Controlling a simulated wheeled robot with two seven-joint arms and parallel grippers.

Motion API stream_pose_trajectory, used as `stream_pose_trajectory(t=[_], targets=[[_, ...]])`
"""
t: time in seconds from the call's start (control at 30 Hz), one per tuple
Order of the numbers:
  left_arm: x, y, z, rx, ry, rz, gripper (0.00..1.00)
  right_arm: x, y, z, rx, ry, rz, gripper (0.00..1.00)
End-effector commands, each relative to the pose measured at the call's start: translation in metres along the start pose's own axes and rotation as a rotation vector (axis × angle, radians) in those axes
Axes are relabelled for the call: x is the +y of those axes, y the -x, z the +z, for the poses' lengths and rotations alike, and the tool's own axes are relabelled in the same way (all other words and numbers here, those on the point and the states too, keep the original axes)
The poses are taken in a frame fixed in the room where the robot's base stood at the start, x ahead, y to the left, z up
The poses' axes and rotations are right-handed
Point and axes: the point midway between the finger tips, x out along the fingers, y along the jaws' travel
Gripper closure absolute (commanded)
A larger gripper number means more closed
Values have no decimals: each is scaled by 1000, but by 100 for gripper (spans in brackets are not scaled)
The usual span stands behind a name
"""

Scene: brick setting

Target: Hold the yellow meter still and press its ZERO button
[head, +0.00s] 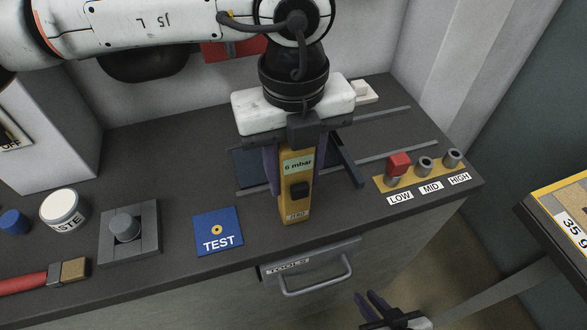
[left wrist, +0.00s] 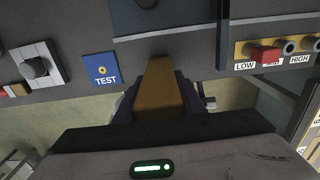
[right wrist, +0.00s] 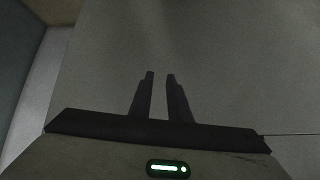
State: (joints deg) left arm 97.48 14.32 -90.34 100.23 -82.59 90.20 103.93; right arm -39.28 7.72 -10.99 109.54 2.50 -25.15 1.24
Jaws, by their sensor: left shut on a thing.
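The yellow meter (head: 296,207) is in the middle of the head view, its display reading "6 mbar". My left gripper (head: 294,165) is shut on the meter, a finger on each side. The meter also shows between the fingers in the left wrist view (left wrist: 160,92). I cannot tell whether the meter touches the counter. My right gripper (head: 368,297) is low in the head view, in front of the counter. Its fingers (right wrist: 161,95) are apart with nothing between them.
On the counter (head: 170,160) are a blue TEST plate (head: 217,231), a grey block with a round peg (head: 126,227), a white tub (head: 64,210) and a LOW/MID/HIGH socket strip (head: 424,176) with a red piece at LOW. A TOOLS drawer handle (head: 318,285) juts out in front.

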Motion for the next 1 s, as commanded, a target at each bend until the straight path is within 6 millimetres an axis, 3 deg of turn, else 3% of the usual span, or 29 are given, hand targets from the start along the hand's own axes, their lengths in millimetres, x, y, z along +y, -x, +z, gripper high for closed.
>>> stream_pose_trajectory(t=[0.1,1.0], targets=[[0,-1,0,1,0,0,92,0,0,0,0,0,0,100],[0,-1,0,1,0,1,92,0,0,0,0,1,0,100]])
